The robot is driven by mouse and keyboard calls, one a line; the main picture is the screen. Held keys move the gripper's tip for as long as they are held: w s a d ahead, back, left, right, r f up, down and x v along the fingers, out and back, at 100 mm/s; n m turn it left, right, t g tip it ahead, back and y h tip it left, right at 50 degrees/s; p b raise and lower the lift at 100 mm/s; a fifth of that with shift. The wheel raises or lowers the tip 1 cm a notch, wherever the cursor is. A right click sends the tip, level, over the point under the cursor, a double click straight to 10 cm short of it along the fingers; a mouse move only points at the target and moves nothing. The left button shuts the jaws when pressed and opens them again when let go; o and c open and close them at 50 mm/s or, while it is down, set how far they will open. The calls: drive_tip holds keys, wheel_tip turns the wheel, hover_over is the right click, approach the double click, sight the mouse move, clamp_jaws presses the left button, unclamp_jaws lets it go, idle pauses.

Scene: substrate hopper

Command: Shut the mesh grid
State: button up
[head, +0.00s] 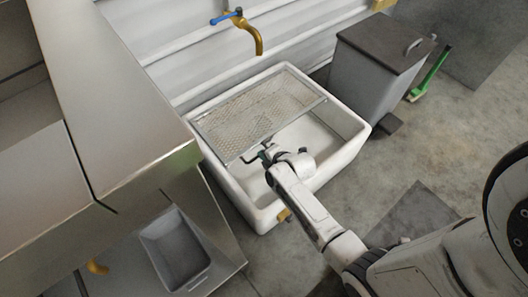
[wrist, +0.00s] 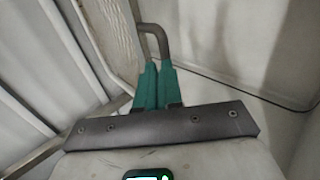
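The mesh grid (head: 255,108) is a metal-framed wire panel over the back part of a white sink (head: 354,140). Its front bar stands away from the sink's front rim, and the open basin shows in front of it. My gripper (head: 266,154) is at this front bar. In the wrist view, the green fingers (wrist: 156,64) are close together at the end of a bent grey handle (wrist: 151,28). The handle's end goes between the fingertips. The mesh grid (wrist: 112,28) also shows at the upper left there. The exact grip contact is partly hidden by the fingers.
A brass tap with a blue lever (head: 258,44) hangs above the sink's back. A grey lidded bin (head: 372,75) stands at right, and a metal counter (head: 110,100) at left. A grey tray (head: 175,250) lies below the counter.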

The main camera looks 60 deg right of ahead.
drive_tip(key=o, duration=0.6)
drive_tip(key=shift+r, duration=0.1)
drive_tip(key=shift+c, duration=0.2)
drive_tip(key=shift+r, duration=0.1)
drive_tip(key=p+v, duration=0.4)
drive_tip(key=v, duration=0.6)
drive_tip(key=shift+s+r+p, duration=0.15)
drive_tip(key=shift+s+p, duration=0.15)
drive_tip(key=shift+p, duration=0.1)
